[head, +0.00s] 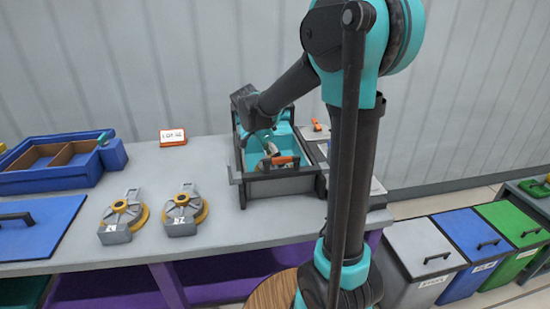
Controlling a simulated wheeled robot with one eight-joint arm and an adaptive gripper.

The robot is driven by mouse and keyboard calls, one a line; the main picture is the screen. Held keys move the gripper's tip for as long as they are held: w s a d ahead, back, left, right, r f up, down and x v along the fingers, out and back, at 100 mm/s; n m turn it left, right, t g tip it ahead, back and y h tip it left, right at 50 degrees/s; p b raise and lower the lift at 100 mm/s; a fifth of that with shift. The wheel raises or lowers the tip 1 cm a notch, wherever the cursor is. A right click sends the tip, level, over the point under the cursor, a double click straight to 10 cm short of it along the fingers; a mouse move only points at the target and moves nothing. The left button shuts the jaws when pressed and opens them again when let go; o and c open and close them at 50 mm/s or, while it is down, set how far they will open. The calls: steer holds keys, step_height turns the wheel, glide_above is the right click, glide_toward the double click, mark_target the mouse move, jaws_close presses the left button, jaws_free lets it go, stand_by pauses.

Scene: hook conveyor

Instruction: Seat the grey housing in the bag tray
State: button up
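Two grey housings with yellow rims lie on the grey table left of centre: one housing (122,217), and another housing (184,211) to its right. Each carries a small white label with dark marks. A dark-framed tray with a teal inside (290,143) stands on the table right of them; I cannot tell for sure that it is the bag tray. My gripper (269,152) reaches down into this tray. A small grey and orange thing (284,161) shows at its fingertips. The fingers are too small and partly hidden to tell whether they hold it.
A blue compartment tray (28,182) and a blue lid with a black handle (35,228) lie at the left. An orange-edged sign (173,137) stands behind. Grey (425,259), blue (470,252) and green (512,236) bins stand right of the table. Table around the housings is clear.

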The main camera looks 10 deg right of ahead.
steer(key=o, duration=1.5)
steer(key=shift+c, duration=0.2)
